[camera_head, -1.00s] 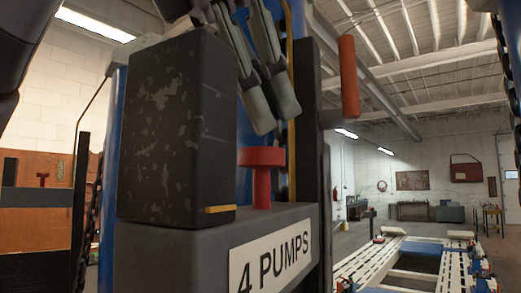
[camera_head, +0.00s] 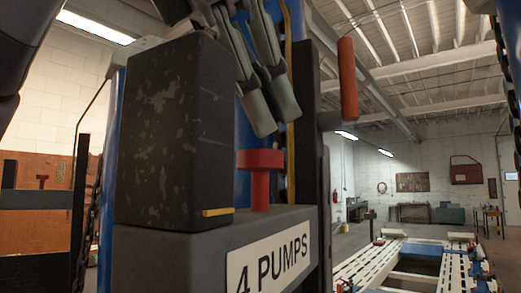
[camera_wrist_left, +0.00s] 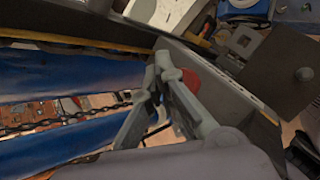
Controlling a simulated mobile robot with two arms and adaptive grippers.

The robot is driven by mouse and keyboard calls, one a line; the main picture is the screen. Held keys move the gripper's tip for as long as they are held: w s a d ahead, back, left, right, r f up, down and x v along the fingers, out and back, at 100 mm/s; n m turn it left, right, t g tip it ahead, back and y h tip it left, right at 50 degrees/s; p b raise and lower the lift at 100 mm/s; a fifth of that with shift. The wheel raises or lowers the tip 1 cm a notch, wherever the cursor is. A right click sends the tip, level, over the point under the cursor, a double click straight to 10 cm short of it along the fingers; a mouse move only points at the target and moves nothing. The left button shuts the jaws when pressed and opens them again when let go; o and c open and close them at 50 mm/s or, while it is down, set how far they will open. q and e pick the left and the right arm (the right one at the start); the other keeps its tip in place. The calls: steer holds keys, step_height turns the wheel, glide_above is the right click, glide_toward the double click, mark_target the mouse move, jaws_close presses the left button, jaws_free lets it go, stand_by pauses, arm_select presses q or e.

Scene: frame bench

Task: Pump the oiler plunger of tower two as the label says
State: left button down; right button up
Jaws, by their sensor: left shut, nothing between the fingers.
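The oiler plunger (camera_head: 260,180) is a red knob with a wide flat cap on a short stem. It stands upright on a grey housing (camera_head: 165,250), beside a chipped black block (camera_head: 175,130). The label (camera_head: 268,262) on the housing front reads "4 PUMPS". My left gripper (camera_head: 271,117) points down just above the plunger, shut and empty, with a small gap to the cap in the head view. In the left wrist view the gripper (camera_wrist_left: 150,95) partly covers the red cap (camera_wrist_left: 192,80). My right gripper is not in view.
A red-orange handle (camera_head: 348,80) hangs at the right of the tower on a bracket. A blue column and dark post stand behind the plunger. A lift frame (camera_head: 400,262) lies on the floor at the right. A chain (camera_head: 92,220) hangs at the left.

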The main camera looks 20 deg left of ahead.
arm_select(q)
steer(key=shift+f, duration=0.1)
steer(key=shift+f, duration=0.35)
